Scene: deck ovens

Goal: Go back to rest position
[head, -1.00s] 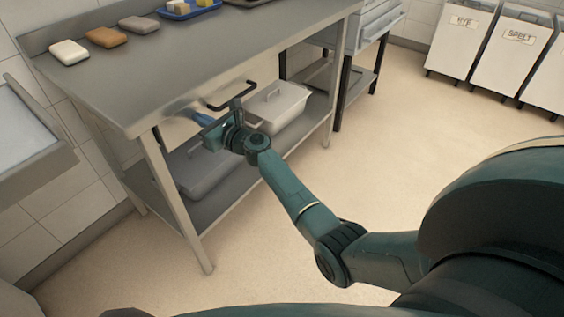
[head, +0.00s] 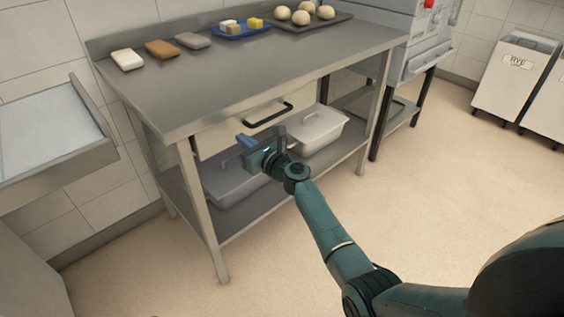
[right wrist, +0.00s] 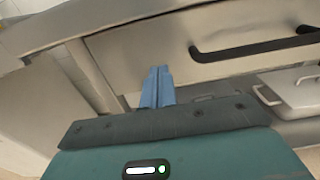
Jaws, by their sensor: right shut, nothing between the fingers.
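My right gripper (head: 246,141) is in front of the steel worktable, just below and left of the drawer handle (head: 268,114), and apart from it. Its blue fingers are shut with nothing between them; they also show in the right wrist view (right wrist: 157,88). In that view the dark drawer handle (right wrist: 255,47) is up and to the right of the fingers. The drawer (head: 225,135) sits under the tabletop and appears shut. My left gripper is not in view.
The worktable (head: 240,80) carries several loaf-like blocks, a blue tray (head: 238,36) and a dark tray (head: 290,27) with dough balls. Lidded containers (head: 318,128) stand on its lower shelf. A sink-like unit (head: 100,150) is at left. Open floor (head: 440,190) lies to the right.

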